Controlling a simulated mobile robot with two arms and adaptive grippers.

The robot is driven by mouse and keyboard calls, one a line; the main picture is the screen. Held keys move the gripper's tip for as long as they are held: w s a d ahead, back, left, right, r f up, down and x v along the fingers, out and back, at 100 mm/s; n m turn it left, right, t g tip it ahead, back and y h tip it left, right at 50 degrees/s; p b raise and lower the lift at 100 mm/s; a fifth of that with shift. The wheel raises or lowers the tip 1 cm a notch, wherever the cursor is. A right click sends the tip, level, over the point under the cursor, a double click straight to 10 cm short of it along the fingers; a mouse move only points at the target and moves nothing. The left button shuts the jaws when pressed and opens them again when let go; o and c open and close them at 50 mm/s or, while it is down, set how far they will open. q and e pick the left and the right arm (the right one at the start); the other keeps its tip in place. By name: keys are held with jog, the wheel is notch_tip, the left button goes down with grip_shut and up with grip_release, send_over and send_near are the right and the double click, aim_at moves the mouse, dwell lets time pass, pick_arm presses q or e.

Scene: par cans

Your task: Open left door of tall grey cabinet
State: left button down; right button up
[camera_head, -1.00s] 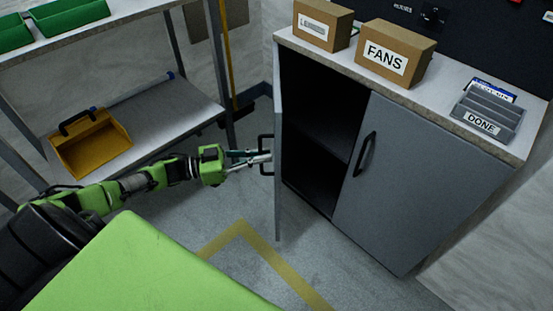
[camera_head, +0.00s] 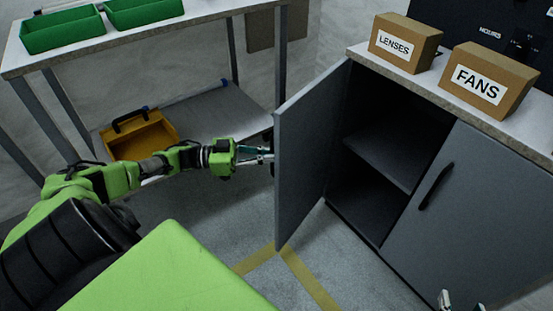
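The grey cabinet's left door (camera_head: 305,150) stands swung well out from the cabinet, with its inner face toward me. The shelves inside (camera_head: 385,155) are dark and empty where I can see. My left gripper (camera_head: 266,155) is at the outer side of this door near its free edge, shut on the dark handle, which is mostly hidden. The right door (camera_head: 450,220) is closed and has a black handle (camera_head: 436,186). My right gripper (camera_head: 461,303) shows only its two fingertips at the bottom edge, apart with nothing seen between them.
Boxes marked LENSES (camera_head: 403,42) and FANS (camera_head: 488,78) stand on the cabinet top. To the left is a shelf unit (camera_head: 200,18) with green bins (camera_head: 62,30) on top and a yellow tool tray (camera_head: 142,138) below. Bare floor with yellow tape (camera_head: 308,277) lies before the cabinet.

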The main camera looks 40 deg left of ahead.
pick_arm(q)
jog(key=shift+w+a+b, duration=0.2)
jog(key=shift+a+b, duration=0.3)
jog(key=shift+a, duration=0.4)
jog(key=shift+w+a+b, duration=0.15)
jog(key=shift+a+b, duration=0.3)
jog(key=shift+a, duration=0.45)
jog(key=shift+w+a+b, duration=0.2)
jog(key=shift+a+b, duration=0.3)
jog(key=shift+a, duration=0.4)
pick_arm(e)
jog(key=w+a+r+t+y, duration=0.1)
jog(key=r+t, duration=0.3)
jog(key=r, duration=0.4)
jog(key=w+a+r+t+y, duration=0.2)
jog(key=a+r+t, duration=0.1)
jog(key=r, duration=0.5)
jog(key=shift+w+r+t, duration=0.2)
jog(key=shift+r+t, duration=0.1)
jog(key=shift+t, duration=0.6)
jog(key=shift+a, duration=0.1)
pick_arm(q)
jog(key=c, duration=2.2)
grip_release()
jog(key=v, duration=1.2)
